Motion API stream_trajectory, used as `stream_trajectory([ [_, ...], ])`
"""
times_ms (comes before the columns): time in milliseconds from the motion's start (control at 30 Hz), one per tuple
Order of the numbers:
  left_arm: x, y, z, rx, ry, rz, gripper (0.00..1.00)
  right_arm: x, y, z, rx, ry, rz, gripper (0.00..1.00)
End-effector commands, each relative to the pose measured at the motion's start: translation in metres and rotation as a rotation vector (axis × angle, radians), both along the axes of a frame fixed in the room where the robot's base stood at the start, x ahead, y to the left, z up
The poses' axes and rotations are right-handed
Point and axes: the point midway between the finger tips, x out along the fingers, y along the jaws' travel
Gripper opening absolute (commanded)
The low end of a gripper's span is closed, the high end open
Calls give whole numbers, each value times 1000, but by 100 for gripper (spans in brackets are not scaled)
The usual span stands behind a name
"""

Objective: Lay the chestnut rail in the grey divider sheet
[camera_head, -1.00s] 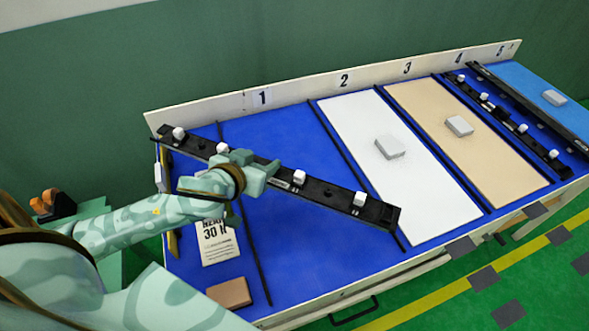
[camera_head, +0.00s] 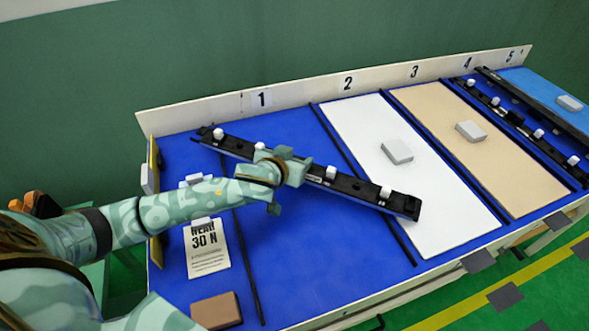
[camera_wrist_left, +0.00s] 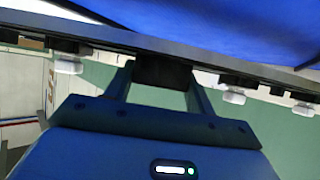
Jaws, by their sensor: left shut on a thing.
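My left gripper (camera_head: 289,168) is shut on the middle of a long black rail (camera_head: 350,185) with several white clips along it. The rail is held slanted over the blue section 1, its right end reaching over the edge of the white sheet (camera_head: 440,215) in section 2. In the left wrist view the gripper (camera_wrist_left: 163,78) has its fingers either side of a dark block under the rail (camera_wrist_left: 100,34). I cannot make out a chestnut colour on this rail. No sheet is plainly grey; the one in section 2 looks white. My right gripper is not in view.
A grey block (camera_head: 397,152) lies on the white sheet and another (camera_head: 470,131) on the tan sheet (camera_head: 520,180). Another black rail with white clips (camera_head: 515,118) lies in section 4. A brown block (camera_head: 216,311) and a printed card (camera_head: 205,252) lie front left. Thin black dividers separate sections.

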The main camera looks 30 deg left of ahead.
Motion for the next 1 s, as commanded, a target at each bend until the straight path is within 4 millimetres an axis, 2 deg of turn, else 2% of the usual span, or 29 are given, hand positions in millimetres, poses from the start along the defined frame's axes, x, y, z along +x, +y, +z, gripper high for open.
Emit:
stream_trajectory([
  [33, 0, 0, -16, 3, 4, -2, 23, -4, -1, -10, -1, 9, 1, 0],
  [167, 0, 0, -34, 3, 4, -2, 23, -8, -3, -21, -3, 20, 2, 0],
  [400, -1, 0, -30, 1, 0, 0, 23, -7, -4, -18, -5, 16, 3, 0],
  [800, -1, 0, -42, 1, 1, 0, 23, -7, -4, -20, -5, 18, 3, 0],
  [833, -1, 0, -42, 1, 2, 0, 60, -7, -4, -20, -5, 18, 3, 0],
  [900, -1, 0, -42, 1, 2, 0, 76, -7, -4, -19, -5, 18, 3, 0],
  [1000, -1, 0, -42, 1, 2, 0, 76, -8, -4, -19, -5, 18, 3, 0],
])
